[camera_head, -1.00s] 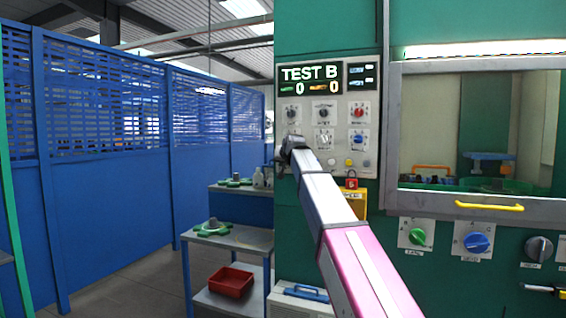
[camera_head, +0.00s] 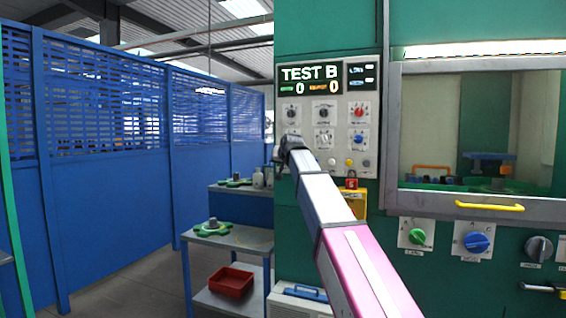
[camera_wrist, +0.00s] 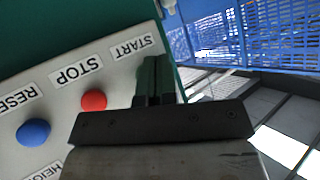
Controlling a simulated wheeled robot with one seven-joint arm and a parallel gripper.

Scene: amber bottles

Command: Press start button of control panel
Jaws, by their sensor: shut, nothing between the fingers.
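The control panel (camera_head: 343,133) is a light grey plate headed "TEST B" on the green machine front, with rows of small knobs and buttons. In the wrist view the panel (camera_wrist: 50,105) shows tilted, with a START label (camera_wrist: 131,46), a STOP label (camera_wrist: 77,72) above a red button (camera_wrist: 94,100), and a blue RESET button (camera_wrist: 33,132). My gripper (camera_wrist: 154,75) is shut and empty, its fingers below the START label. No start button shows; the fingers cover that spot. I cannot tell whether they touch it. In the head view my gripper is at the panel's left edge, mostly hidden by my wrist.
Right of the panel is a machine window (camera_head: 480,130) with a yellow handle (camera_head: 489,207). Below are green (camera_head: 417,237) and blue (camera_head: 477,242) knobs. A red padlock (camera_head: 351,183) hangs under the panel. At left stand a cart with a red bin (camera_head: 231,281) and a blue partition (camera_head: 105,190).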

